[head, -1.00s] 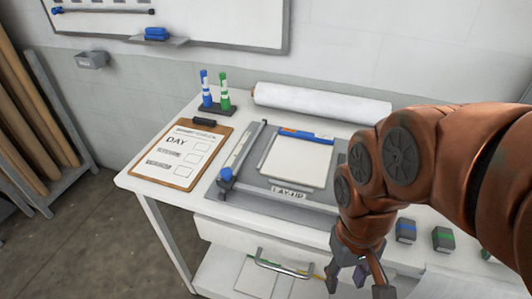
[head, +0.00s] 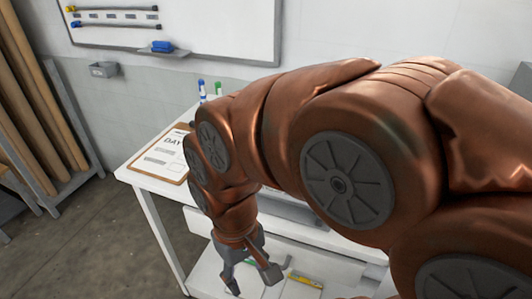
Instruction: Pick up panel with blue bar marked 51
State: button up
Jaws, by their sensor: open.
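No bar marked 51 can be read in the head view. The blue-barred panel on the lay-up board is hidden behind my arm. My gripper (head: 254,284) is open and empty, pointing down in front of the bench. Its fingers overlap the lower shelf (head: 208,277) in the picture. A pale panel with a yellow bar (head: 305,281) lies on that shelf, to the right of the fingers. Whether the fingers touch anything there cannot be told.
A whiteboard (head: 215,25) hangs behind. Rolls (head: 40,95) stand at left. The floor (head: 95,240) at front left is clear.

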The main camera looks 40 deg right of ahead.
jog(key=w+d+r+m, duration=0.3)
jog(key=w+d+m, duration=0.1)
jog(key=w, duration=0.4)
jog(key=w+d+r+m+t, duration=0.1)
jog(key=w+d+r+m, duration=0.1)
jog(key=w+d+m, duration=0.45)
jog(key=w+d+r+m, duration=0.1)
jog(key=w+r+m, duration=0.2)
jog(key=w, duration=0.7)
jog(key=w+d+f+m, duration=0.1)
jog(key=w+d+m, duration=0.1)
jog(key=d+m, duration=0.3)
jog(key=w+d+f+m, duration=0.1)
jog(key=w+d+m, duration=0.2)
jog(key=d, duration=1)
jog(key=w+d+f+m, duration=0.1)
jog(key=w+d+m, duration=0.1)
jog(key=d+m, duration=0.5)
jog(key=shift+w+d+f+m+t, duration=0.1)
jog(key=shift+d+m+t, duration=0.1)
jog(key=shift+d, duration=0.45)
jog(key=shift+w+d+m+t, duration=0.1)
jog(key=shift+d+t, duration=0.1)
jog(key=shift+d, duration=0.4)
jog(key=shift+s+d+f+m, duration=0.15)
jog(key=shift+d+f+m, duration=0.15)
jog(key=shift+d, duration=0.3)
jog(key=shift+f, duration=1.15)
jog(key=shift+f, duration=0.1)
